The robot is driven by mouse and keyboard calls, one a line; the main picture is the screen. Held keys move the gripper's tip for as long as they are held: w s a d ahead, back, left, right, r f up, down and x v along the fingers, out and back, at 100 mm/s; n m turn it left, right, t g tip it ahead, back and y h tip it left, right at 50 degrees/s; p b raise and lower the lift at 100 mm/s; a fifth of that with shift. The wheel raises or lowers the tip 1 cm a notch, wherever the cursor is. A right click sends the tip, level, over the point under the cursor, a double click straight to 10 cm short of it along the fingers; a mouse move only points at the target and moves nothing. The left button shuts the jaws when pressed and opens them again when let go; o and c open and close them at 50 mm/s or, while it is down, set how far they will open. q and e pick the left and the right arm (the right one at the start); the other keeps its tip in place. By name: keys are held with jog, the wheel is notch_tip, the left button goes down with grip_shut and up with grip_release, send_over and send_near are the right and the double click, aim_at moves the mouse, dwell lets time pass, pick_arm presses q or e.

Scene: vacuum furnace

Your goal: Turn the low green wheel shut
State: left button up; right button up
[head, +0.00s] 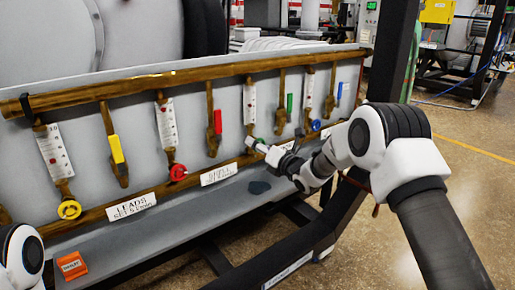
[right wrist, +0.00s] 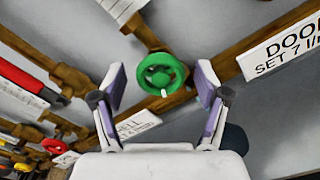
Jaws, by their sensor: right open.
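The low green wheel (right wrist: 161,74) sits at the foot of a brass pipe, with a small white mark on its rim. In the right wrist view it shows between the two fingers of my right gripper (right wrist: 160,82), which is open, one finger on each side. No finger clearly touches the wheel, and the exact depth is hard to tell. In the head view my right gripper (head: 266,149) reaches in from the right to the panel and largely covers the wheel. My left gripper is out of view; only part of that arm shows at the lower left.
A yellow wheel (head: 69,210), a red wheel (head: 178,173) and a blue wheel (head: 316,125) sit along the same row. Colored lever handles, such as the yellow one (head: 117,149), hang between. A grey ledge (head: 205,207) runs below, with an orange block (head: 72,266) and a dark lump (head: 259,187).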

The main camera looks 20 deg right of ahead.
jog(key=shift+w+a, duration=0.1)
jog(key=shift+w, duration=0.35)
jog(key=c, duration=1.2)
